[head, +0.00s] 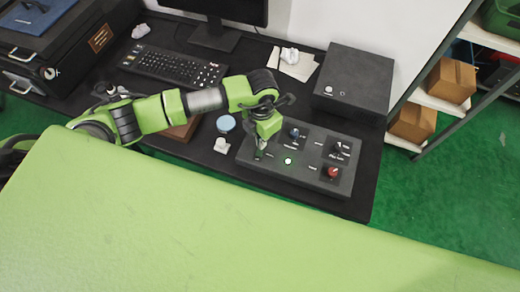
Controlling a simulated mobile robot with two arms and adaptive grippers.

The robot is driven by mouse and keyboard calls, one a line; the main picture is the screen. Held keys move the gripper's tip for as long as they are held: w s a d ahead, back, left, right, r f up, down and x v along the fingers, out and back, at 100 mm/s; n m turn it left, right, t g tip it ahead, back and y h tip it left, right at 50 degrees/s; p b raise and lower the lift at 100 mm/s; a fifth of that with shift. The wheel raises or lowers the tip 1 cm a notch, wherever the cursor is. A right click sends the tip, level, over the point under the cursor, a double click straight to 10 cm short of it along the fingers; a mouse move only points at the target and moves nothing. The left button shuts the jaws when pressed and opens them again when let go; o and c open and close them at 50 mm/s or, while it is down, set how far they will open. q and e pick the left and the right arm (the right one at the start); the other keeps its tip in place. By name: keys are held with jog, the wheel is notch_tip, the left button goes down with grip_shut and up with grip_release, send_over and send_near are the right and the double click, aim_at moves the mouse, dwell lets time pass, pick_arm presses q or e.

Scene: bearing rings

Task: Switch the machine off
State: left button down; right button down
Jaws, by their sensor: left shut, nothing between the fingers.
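The machine is a dark control panel (310,172) lying on the black desk in the head view. It carries a lit green-white lamp (288,161), a red knob (333,172) at its right front, a dark knob (338,147) at its right back and a blue-grey knob (295,133) near its back edge. My left gripper (259,155) is shut and empty, pointing down over the left part of the panel, left of the lamp. I cannot tell whether its fingertips touch the panel. The gripper hides part of the panel's left side. My right gripper is not in view.
A dark box (354,80) stands behind the panel. A keyboard (172,66) and a monitor foot (214,37) are at the back left. A blue round lid (226,123) and a small white item (222,145) lie left of the panel. Shelves with cardboard boxes (452,80) stand at right.

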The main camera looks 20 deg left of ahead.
pick_arm(q)
jog(key=shift+f+b, duration=1.05)
jog(key=shift+f, duration=0.05)
dwell(0.5)
jog(key=shift+r+p, duration=0.65)
jog(key=shift+r, duration=0.1)
jog(key=shift+r+p, duration=1.8)
jog(key=shift+r, duration=1)
